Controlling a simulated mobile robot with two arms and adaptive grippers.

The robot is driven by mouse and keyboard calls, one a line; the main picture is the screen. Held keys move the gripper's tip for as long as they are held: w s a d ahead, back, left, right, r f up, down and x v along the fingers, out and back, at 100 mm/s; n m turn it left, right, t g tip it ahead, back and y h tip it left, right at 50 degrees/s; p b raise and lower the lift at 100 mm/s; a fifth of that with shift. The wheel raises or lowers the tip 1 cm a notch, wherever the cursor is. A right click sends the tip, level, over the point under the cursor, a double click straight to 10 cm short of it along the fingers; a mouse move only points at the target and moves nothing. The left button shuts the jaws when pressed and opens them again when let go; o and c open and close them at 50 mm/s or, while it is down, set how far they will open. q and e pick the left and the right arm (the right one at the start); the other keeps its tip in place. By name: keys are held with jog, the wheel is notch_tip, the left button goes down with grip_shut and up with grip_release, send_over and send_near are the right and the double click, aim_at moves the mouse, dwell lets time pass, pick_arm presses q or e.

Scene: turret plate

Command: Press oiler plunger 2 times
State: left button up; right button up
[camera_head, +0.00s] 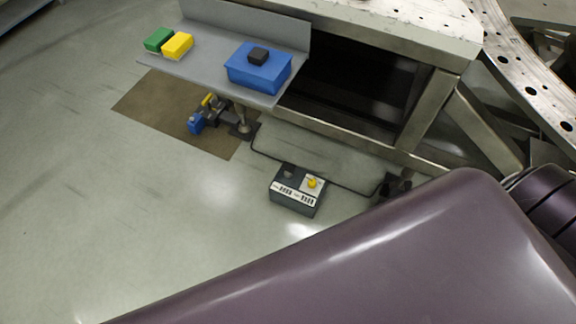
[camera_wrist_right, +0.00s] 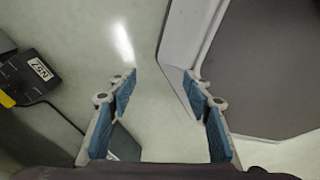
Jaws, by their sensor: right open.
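A dark grey box (camera_head: 297,192) with a pale labelled top stands on the floor below the bench. A yellow knob (camera_head: 312,181) and a dark round part (camera_head: 288,173) sit on its top. I cannot tell for sure which part is the oiler plunger. In the right wrist view, a dark labelled device (camera_wrist_right: 32,74) with a yellow part at the picture's edge is at the left. My right gripper (camera_wrist_right: 160,74) is open, with nothing between its blue-padded fingers and pale floor beyond them. It is apart from the device. My left gripper is out of view.
A grey shelf (camera_head: 215,76) holds a blue box (camera_head: 258,73) with a black block, a yellow block (camera_head: 177,45) and a green block (camera_head: 158,39). A blue and yellow fitting (camera_head: 197,121) is below it. A cable (camera_head: 262,155) runs behind the grey box. Floor at left is clear.

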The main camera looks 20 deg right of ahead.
grip_shut()
dwell(1.4)
